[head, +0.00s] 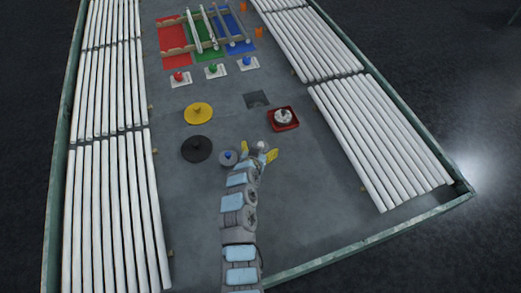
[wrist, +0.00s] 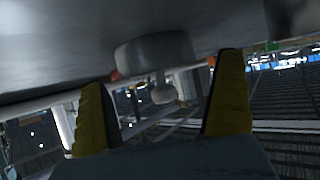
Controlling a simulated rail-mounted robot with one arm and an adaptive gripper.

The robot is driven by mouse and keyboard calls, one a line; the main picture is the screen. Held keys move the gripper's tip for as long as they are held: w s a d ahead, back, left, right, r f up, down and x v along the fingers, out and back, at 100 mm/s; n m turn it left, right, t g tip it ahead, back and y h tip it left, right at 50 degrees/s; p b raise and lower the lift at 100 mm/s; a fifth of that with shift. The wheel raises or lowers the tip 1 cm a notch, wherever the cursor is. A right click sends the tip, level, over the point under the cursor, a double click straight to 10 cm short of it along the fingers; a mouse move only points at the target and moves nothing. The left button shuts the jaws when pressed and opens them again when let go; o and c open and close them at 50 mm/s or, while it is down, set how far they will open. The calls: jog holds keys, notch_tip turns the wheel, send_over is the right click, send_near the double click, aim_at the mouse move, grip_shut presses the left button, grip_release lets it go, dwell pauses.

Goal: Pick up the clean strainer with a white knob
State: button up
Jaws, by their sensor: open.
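In the head view, a small pale knob (head: 261,145) shows between the yellow fingertips of my gripper (head: 259,151); the body under it is mostly hidden by the gripper. In the wrist view, which appears upside down, a grey round strainer (wrist: 155,53) sits against the grey table surface. Its light knob (wrist: 163,94) points down in the picture and lies between the two yellow fingers of my gripper (wrist: 165,75). The fingers are apart with a gap on both sides of the knob. I cannot tell if the strainer is clean.
A grey disc with a blue knob (head: 228,158) is close to my gripper's left. Black (head: 197,149) and yellow (head: 198,113) discs lie farther left. A red tray (head: 295,124) holds a whitish piece. White tubes (head: 380,130) line both sides. The front right table is clear.

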aim_at(260, 145)
jog(key=shift+w+d+f, duration=0.15)
jog(key=shift+w, duration=0.3)
jog(key=c, duration=1.2)
jog(key=shift+o, duration=0.2)
notch_tip(260, 145, up, 4)
jog(key=shift+f+p, duration=0.15)
jog(key=shift+p, duration=0.3)
jog(key=shift+s+r, duration=0.2)
jog(key=shift+s, duration=0.15)
jog(key=d+v, duration=0.1)
jog(key=v, duration=0.6)
jog(key=d+r+p+v, duration=0.1)
jog(key=d+v, duration=0.1)
jog(key=v, duration=0.6)
jog(key=shift+s+r, duration=0.35)
